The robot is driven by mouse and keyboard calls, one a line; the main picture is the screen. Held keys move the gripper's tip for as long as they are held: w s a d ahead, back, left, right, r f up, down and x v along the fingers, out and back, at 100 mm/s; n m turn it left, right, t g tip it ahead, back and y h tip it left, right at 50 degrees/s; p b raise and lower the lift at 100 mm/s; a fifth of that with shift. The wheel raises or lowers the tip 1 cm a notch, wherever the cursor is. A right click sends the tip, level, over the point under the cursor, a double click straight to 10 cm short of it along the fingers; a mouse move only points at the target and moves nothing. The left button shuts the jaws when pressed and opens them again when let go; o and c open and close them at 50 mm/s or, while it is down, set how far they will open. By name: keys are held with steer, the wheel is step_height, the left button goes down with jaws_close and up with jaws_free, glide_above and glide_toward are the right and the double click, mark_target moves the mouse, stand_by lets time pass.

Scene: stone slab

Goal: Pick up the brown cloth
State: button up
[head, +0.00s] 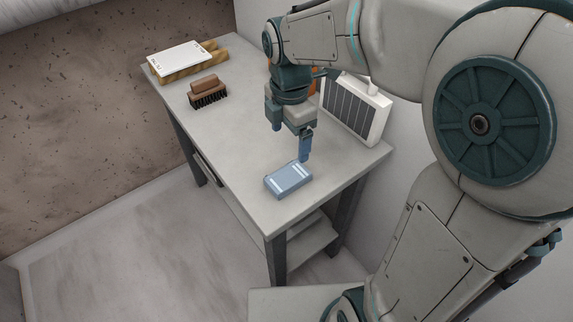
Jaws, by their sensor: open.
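A folded ochre-brown cloth (208,68), the only cloth-like thing I see, lies at the far left end of the grey table. A white card or thin booklet (180,58) with dark print lies on top of it and hides much of its upper face. My gripper (289,137) points down over the right half of the table, well to the right of and nearer than the cloth. It is open, with nothing seen between its fingers.
A brown brush (208,93) with dark bristles sits just in front of the cloth. A light-blue box-like object (288,180) lies near my gripper at the table's near end. A white panel with dark slats (352,108) stands by the wall. An orange thing (314,82) is mostly hidden behind my gripper. The table's (232,150) middle is clear.

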steer(key=n+b, duration=0.1)
glide_above(288, 175)
steer(key=f, duration=0.8)
steer(key=shift+s+a+f, duration=0.15)
steer(key=shift+a+f, duration=0.05)
steer(key=shift+f, duration=0.2)
steer(key=shift+w+d+f+b, duration=0.1)
steer(key=shift+d+f+b, duration=0.05)
steer(key=shift+f, duration=1.2)
steer(key=shift+w+d+f+b, duration=0.1)
steer(key=shift+f+b, duration=0.05)
steer(key=shift+f, duration=1.2)
steer(key=c, duration=1.1)
